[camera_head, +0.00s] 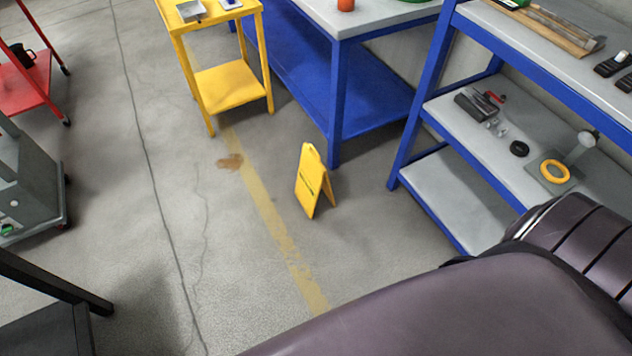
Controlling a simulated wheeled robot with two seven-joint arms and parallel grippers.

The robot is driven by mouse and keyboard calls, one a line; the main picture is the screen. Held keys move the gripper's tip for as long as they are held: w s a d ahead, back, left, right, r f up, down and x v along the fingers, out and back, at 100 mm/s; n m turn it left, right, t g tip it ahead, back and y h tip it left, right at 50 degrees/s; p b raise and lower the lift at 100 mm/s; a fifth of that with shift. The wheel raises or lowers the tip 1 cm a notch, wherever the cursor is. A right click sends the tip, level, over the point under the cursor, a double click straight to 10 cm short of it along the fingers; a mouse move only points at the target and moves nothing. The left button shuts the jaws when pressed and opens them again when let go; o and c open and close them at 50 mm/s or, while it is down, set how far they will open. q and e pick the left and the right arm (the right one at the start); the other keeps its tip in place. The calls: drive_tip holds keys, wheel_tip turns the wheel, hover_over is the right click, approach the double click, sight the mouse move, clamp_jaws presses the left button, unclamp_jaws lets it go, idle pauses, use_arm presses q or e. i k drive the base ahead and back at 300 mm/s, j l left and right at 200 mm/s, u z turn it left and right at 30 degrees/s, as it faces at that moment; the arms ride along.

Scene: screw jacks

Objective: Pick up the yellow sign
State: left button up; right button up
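The yellow sign (311,183) is a folding A-frame floor sign with small dark markings on its side. It stands upright on the grey concrete floor near the middle of the view, in front of a blue workbench leg and right of a worn yellow floor line. Nothing touches it. A dark purplish arm link of mine fills the lower right, well apart from the sign. Neither of my grippers shows in this view.
A yellow side table (229,87) and a blue workbench (334,101) stand behind the sign. A blue shelf unit (455,196) with tools stands right. A red cart (36,78) and grey equipment (28,190) are left. The floor left of the sign is clear.

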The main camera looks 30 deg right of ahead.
sight(313, 176)
drive_tip(key=z, duration=0.5)
drive_tip(key=i+j+z, duration=0.15)
drive_tip(key=z, duration=0.35)
drive_tip(key=i+j+z, duration=0.3)
drive_tip(key=z, duration=0.2)
drive_tip(key=i+j+z, duration=0.2)
drive_tip(key=z, duration=0.3)
drive_tip(key=k+j, duration=0.05)
drive_tip(key=j, duration=0.05)
